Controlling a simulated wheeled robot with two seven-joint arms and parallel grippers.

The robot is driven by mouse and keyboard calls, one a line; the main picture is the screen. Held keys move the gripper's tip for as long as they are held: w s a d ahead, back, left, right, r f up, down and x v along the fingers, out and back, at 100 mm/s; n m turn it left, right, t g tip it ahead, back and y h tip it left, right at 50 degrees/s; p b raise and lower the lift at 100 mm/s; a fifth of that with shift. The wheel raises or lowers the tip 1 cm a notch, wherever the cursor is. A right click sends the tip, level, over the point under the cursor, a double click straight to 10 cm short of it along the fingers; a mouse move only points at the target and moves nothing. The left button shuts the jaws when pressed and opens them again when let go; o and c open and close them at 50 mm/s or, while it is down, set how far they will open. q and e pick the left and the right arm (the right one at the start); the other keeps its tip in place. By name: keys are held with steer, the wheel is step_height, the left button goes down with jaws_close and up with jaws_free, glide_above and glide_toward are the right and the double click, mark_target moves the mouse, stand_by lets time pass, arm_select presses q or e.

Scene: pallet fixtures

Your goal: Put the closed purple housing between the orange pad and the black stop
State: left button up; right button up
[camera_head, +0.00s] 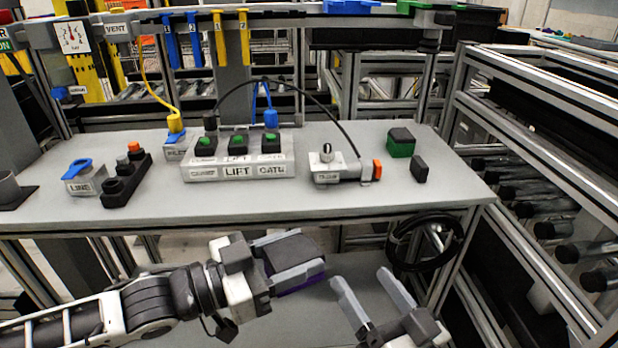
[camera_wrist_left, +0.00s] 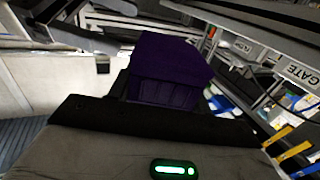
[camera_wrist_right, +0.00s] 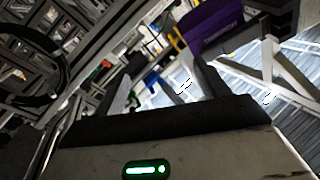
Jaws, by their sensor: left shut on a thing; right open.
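The purple housing (camera_head: 303,284) is between the fingers of my left gripper (camera_head: 312,250), in front of and below the table edge. It shows dark on top and purple underneath in the head view. It fills the middle of the left wrist view (camera_wrist_left: 170,68) and shows lettering in the right wrist view (camera_wrist_right: 210,28). My right gripper (camera_head: 358,276) is open and empty, to the right of the housing. The orange pad (camera_head: 377,170) is on the right end of a grey fixture on the table. The black stop (camera_head: 419,169) stands to its right, with a bare gap between them.
A green and black block (camera_head: 401,146) stands just behind the gap. The grey clamp fixture (camera_head: 328,170) lies left of the pad. A row of green-button boxes (camera_head: 238,168) and a black switch box (camera_head: 126,180) stand further left. A black cable coil (camera_head: 426,243) hangs below the table edge.

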steer(key=s+a+r+n+g+y, duration=0.1)
steer(key=a+r+n+g+y, duration=0.3)
steer(key=r+n+y, duration=0.4)
steer(key=s+a+r+n+g+y, duration=0.25)
steer(key=a+r+n+y, duration=0.25)
steer(key=r+n+y, duration=0.3)
steer(key=s+a+r+n+g, duration=0.3)
steer(key=a+r+n+g, duration=0.1)
steer(key=n+g, duration=0.95)
steer(key=n+t+h, duration=0.3)
steer(key=n+h, duration=0.9)
steer(key=h, duration=1.1)
glide_toward(295, 251)
steer(key=f, duration=0.3)
steer(key=a+f, duration=0.1)
steer(key=f, duration=0.5)
steer(key=shift+w+a+f, duration=0.2)
steer(key=shift+w+f, duration=0.05)
steer(key=shift+w, duration=0.05)
